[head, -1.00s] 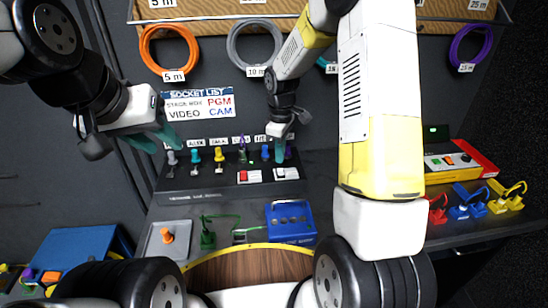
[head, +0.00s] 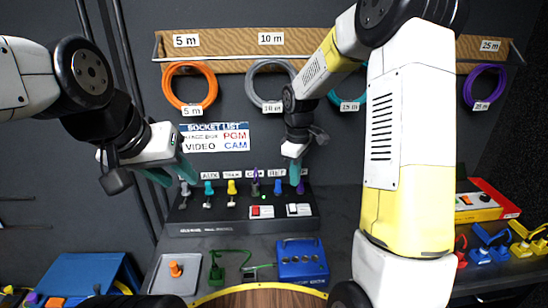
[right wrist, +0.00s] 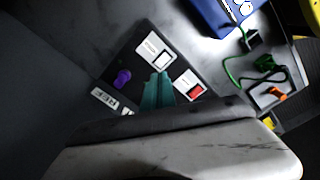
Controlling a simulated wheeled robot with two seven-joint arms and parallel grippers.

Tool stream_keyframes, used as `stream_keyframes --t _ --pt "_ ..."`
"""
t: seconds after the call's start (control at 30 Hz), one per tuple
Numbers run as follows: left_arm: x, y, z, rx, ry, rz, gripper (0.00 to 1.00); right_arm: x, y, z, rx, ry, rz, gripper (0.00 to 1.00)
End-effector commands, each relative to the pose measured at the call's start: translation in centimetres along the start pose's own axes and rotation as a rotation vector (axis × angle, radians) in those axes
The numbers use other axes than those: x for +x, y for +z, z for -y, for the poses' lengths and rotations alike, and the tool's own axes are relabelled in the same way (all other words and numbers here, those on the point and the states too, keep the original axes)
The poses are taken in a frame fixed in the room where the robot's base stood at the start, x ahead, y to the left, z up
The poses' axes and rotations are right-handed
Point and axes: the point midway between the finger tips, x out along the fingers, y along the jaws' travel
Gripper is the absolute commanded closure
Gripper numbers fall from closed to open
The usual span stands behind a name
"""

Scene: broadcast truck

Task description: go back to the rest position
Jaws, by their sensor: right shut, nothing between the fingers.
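My left gripper (head: 170,172) is at the left in the head view, in front of the dark wall and left of the socket panel. Its two teal fingers stand apart with nothing seen between them. My right gripper (head: 295,173) hangs over the right part of the socket panel (head: 240,228), with its teal fingers together and empty. In the right wrist view its fingers (right wrist: 157,90) show in front of the panel, close to the white switch (right wrist: 162,60) and the red switch (right wrist: 195,91). I cannot tell whether they touch the panel.
Coiled cables hang on the wall, an orange one (head: 190,68) among them. A grey tray (head: 158,279), a green cable (head: 217,270) and a blue box (head: 302,262) lie on the counter. Red, blue and yellow clamps (head: 483,254) stand at the right.

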Motion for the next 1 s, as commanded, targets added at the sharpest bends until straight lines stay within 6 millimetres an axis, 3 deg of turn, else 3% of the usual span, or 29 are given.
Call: stream_keyframes --t 0.2,0.5,0.8,1.0 --pt "0.0 0.0 0.0 0.000 0.000 0.000 0.64 -8.0 3.3 3.0 0.216 0.079 -0.104 1.00" --pt "0.0 0.0 0.0 0.000 0.000 0.000 0.64 -15.7 9.2 9.9 0.568 0.134 -0.308 1.00" --pt "0.0 0.0 0.0 0.000 0.000 0.000 0.64 -18.1 13.5 16.3 0.847 0.115 -0.511 1.00" --pt "0.0 0.0 0.0 0.000 0.000 0.000 0.64 -18.2 14.4 17.9 0.913 0.099 -0.563 1.00"
